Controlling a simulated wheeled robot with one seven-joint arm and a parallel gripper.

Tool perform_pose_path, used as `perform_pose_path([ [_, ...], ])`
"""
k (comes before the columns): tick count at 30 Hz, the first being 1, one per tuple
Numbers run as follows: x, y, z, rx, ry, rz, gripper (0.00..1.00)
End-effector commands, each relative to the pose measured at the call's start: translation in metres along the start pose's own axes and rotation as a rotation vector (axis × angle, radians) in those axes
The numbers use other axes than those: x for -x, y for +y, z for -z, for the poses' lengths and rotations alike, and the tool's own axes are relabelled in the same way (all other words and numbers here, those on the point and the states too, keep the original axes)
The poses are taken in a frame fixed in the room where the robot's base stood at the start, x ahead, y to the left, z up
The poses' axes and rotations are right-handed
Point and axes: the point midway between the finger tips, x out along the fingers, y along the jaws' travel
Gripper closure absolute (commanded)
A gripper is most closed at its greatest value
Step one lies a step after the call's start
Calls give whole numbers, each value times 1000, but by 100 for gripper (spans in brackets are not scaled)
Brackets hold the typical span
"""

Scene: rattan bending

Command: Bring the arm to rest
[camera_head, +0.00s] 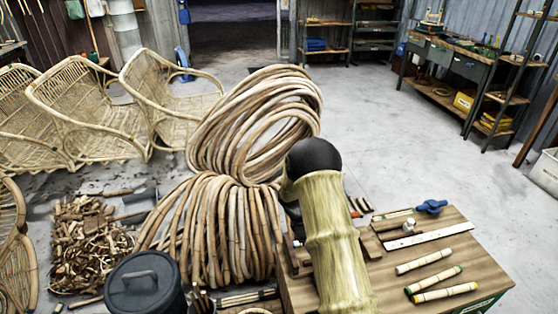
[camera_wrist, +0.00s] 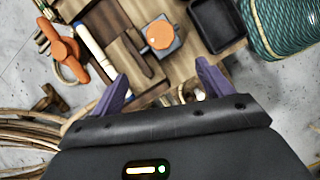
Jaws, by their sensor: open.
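My gripper (camera_wrist: 161,84) shows in the wrist view with its two purple fingers spread wide apart. Nothing is held between them. Beyond the fingers lies a wooden work surface with a brown wooden block (camera_wrist: 130,58) and a grey block with an orange round top (camera_wrist: 161,35). I cannot tell how far the fingertips are from these. In the head view an arm-like link with a black rounded end (camera_head: 314,156) and a bamboo-like surface stands in front of the table (camera_head: 478,240) and hides part of it. The gripper itself is not clearly visible there.
Large rattan coils (camera_head: 255,125) stand beside the table. Short bamboo pieces (camera_head: 432,280), a ruler (camera_head: 430,236) and a blue tool (camera_head: 431,206) lie on it. A dark bin (camera_head: 145,290) stands front left. Open floor (camera_head: 400,150) lies behind. The wrist view shows a black tray (camera_wrist: 217,22).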

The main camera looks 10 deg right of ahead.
Motion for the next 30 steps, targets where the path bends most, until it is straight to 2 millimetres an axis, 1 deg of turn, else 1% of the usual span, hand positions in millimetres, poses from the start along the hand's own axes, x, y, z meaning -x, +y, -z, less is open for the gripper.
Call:
perform_pose_path([
  [2, 1, 0, 0, -5, 2, 0, 21],
  [5, 10, -4, -3, -37, 18, -3, 21],
  [8, 29, -14, -7, -108, 51, -6, 21],
  [11, 55, -29, -14, -218, 102, -9, 21],
  [15, 91, -58, -24, -392, 180, -5, 21],
  [17, 105, -71, -29, -466, 214, -2, 21],
  [21, 135, -104, -40, -641, 290, 11, 21],
  [27, 167, -154, -56, -884, 395, 38, 21],
  [30, 177, -175, -62, -986, 437, 53, 21],
])
